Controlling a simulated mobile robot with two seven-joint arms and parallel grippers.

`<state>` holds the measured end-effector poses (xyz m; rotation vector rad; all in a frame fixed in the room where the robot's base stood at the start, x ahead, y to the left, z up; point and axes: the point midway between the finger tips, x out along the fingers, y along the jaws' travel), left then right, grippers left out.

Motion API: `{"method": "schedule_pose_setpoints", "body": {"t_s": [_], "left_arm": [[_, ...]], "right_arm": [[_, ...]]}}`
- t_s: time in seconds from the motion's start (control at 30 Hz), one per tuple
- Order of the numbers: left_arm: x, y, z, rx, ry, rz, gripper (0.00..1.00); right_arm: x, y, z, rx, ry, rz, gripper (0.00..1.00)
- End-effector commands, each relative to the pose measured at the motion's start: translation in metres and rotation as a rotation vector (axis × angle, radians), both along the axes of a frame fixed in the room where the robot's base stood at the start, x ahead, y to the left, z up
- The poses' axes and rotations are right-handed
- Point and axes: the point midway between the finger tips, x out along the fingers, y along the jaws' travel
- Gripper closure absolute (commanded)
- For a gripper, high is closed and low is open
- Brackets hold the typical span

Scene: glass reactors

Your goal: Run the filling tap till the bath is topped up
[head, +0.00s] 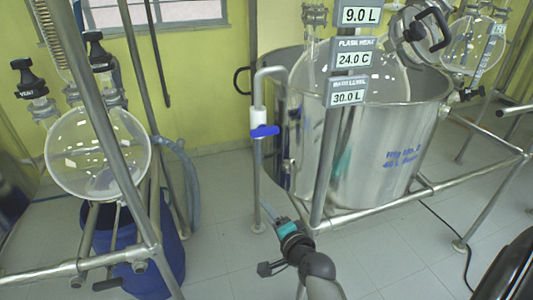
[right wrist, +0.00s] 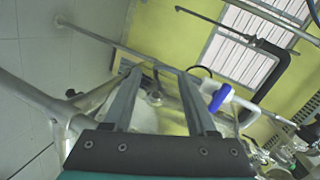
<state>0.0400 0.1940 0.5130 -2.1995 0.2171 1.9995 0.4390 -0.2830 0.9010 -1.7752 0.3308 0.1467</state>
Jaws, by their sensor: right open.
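The filling tap is a pale upright pipe with a bent top and a blue lever handle (head: 265,131), left of the steel bath (head: 375,165). The lever lies crosswise to the pipe; I cannot make out any water running. In the right wrist view the blue lever (right wrist: 219,97) is just right of the fingers. My right gripper (head: 268,208) is open and empty, below the lever and apart from it; its two fingers (right wrist: 158,85) point ahead. The bath level sign (head: 348,97) reads 30.0 L. My left gripper is not in view.
A round glass flask (head: 375,70) sits inside the bath. Signs above read 9.0 L and 24.0 C. Metal frame rails (head: 420,193) surround the bath. At left, another glass vessel (head: 97,155) hangs above a blue bucket (head: 150,245). The floor between is clear.

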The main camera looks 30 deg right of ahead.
Motion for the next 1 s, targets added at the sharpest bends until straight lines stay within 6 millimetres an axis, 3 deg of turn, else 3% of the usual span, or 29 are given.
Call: {"method": "schedule_pose_setpoints", "body": {"t_s": [0.03,0.1,0.2,0.3,0.57,1.0], "left_arm": [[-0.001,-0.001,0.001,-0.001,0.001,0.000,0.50],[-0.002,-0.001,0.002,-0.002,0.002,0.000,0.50],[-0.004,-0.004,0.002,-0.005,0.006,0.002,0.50],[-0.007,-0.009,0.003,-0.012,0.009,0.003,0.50],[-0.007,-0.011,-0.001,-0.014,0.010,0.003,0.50],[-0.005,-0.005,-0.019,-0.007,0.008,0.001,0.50]], "right_arm": [[0.001,-0.012,0.034,0.042,-0.076,-0.037,0.43],[0.000,-0.024,0.070,0.095,-0.163,-0.072,0.43],[-0.005,-0.035,0.107,0.146,-0.252,-0.102,0.43],[-0.008,-0.041,0.128,0.174,-0.301,-0.115,0.43],[0.007,-0.047,0.135,0.184,-0.323,-0.120,0.43],[0.068,-0.062,0.133,0.183,-0.321,-0.119,0.43]]}}
